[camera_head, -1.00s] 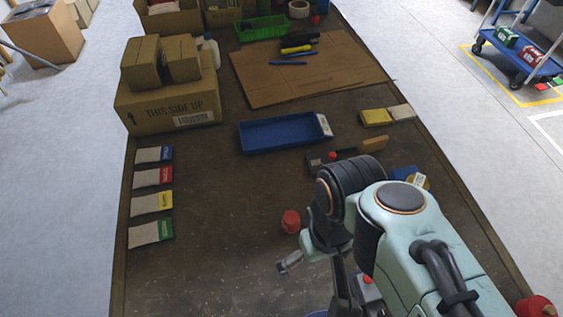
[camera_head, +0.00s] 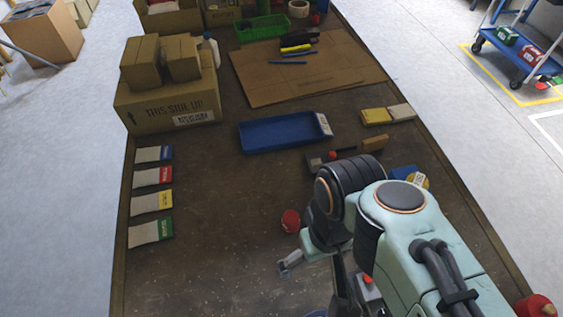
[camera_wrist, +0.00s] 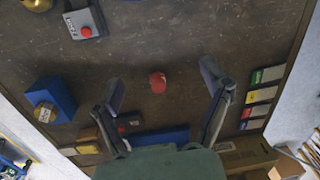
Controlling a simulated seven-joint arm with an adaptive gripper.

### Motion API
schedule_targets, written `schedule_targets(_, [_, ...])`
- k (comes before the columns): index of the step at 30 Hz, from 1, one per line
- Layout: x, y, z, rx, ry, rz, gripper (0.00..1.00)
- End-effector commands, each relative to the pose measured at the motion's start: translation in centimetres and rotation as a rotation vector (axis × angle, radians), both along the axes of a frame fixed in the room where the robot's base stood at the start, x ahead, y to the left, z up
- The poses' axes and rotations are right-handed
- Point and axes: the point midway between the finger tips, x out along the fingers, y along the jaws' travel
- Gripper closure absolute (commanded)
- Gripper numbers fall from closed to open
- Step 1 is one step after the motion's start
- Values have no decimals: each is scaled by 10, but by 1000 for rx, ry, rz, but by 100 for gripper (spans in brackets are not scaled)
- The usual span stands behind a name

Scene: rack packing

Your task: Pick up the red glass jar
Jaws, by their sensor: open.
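The red glass jar (camera_head: 291,221) stands on the dark brown table, just beyond my gripper in the head view. In the wrist view the red jar (camera_wrist: 158,83) shows its round top, centred between my two fingers. My gripper (camera_wrist: 161,80) is open and empty, with a finger on each side of the jar in that picture. The jar looks well below the fingers, and no contact shows. In the head view my gripper (camera_head: 290,265) is partly hidden by my arm, with one fingertip visible.
A blue tray (camera_head: 247,137) lies beyond the jar. Coloured cards, including a green one (camera_head: 150,231), line the left edge. A grey box with a red button (camera_wrist: 84,22) and a blue block (camera_wrist: 52,97) stand around the jar. The table close to the jar is clear.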

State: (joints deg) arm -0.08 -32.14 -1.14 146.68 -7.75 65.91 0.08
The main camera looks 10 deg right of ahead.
Motion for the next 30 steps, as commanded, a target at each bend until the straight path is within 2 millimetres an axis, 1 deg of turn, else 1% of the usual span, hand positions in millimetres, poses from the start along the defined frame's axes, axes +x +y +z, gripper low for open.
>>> schedule_targets(2, [1,0,0,1,-5,-11,22])
schedule_targets(5, [15,1,2,7,-73,-58,22])
schedule_targets(8, [53,-1,13,20,-218,-147,22])
schedule_targets(9, [73,-2,14,25,-260,-190,22])
schedule_targets(11, [98,-4,11,29,-291,-240,22])
schedule_targets(12, [114,-5,7,30,-303,-270,22])
schedule_targets(14, [135,-7,-3,29,-311,-306,22])
schedule_targets(15, [148,-9,-12,26,-309,-330,22])
schedule_targets(17, [167,-11,-29,18,-298,-361,22])
schedule_targets(18, [177,-13,-43,11,-282,-375,22])
schedule_targets(19, [183,-14,-55,4,-266,-385,22])
schedule_targets(21, [191,-16,-84,-14,-217,-399,22])
schedule_targets(23, [191,-17,-107,-31,-162,-399,22])
schedule_targets(24, [188,-17,-121,-42,-122,-397,22])
schedule_targets(27, [178,-17,-146,-58,-43,-393,22])
schedule_targets(30, [171,-17,-160,-66,-3,-391,22])
